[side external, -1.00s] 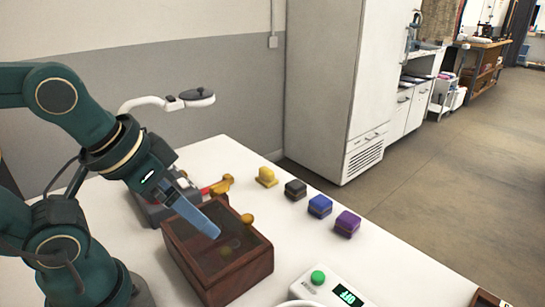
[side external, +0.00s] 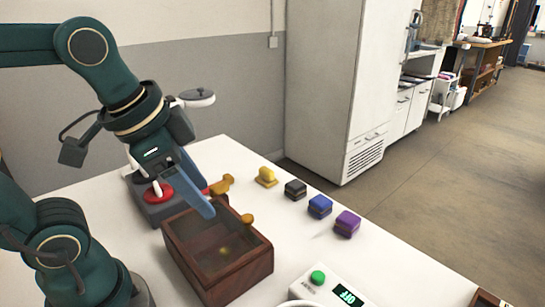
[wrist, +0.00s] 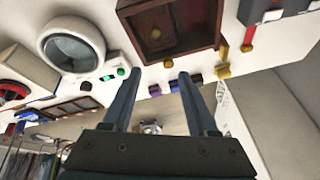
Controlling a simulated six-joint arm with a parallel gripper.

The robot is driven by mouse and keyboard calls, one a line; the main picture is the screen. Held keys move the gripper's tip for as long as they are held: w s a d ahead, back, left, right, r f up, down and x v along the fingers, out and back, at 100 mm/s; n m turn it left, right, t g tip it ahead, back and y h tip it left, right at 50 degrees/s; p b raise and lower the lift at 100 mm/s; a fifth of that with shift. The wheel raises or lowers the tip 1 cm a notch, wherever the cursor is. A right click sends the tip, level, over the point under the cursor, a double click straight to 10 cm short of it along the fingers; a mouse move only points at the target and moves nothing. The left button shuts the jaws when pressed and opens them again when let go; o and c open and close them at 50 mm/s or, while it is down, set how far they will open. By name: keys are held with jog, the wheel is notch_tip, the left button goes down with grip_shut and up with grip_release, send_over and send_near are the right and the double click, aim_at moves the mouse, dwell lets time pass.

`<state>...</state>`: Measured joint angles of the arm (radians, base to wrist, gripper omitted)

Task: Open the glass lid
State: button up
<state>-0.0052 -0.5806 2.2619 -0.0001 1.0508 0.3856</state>
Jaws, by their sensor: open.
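The dark wooden box (side external: 243,277) stands on the white table. Its glass lid (side external: 205,250) lies flat across the top and looks shut, with a small yellow thing (side external: 224,251) showing through the glass. The box also appears at the top of the wrist view (wrist: 125,10). My gripper (side external: 207,211) is over the box's far edge, pointing down and slightly right. In the wrist view its two fingers (wrist: 156,75) are spread with nothing between them. I cannot tell whether a fingertip touches the lid frame.
A grey device with a red part (side external: 155,193) stands behind the box. Yellow, black, blue (side external: 320,207) and purple blocks (side external: 347,224) line the far table edge.

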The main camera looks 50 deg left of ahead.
jog(key=w+m+g, duration=0.2)
jog(key=w+m, duration=0.1)
jog(key=w, duration=0.1)
jog(key=m+g, duration=0.2)
send_over(247, 216)
notch_tip(247, 216, down, 3)
jog(key=shift+d+r, duration=0.1)
jog(key=shift+r, duration=0.05)
jog(key=shift+f+g, duration=0.3)
jog(key=shift+f, duration=2.9)
grip_shut()
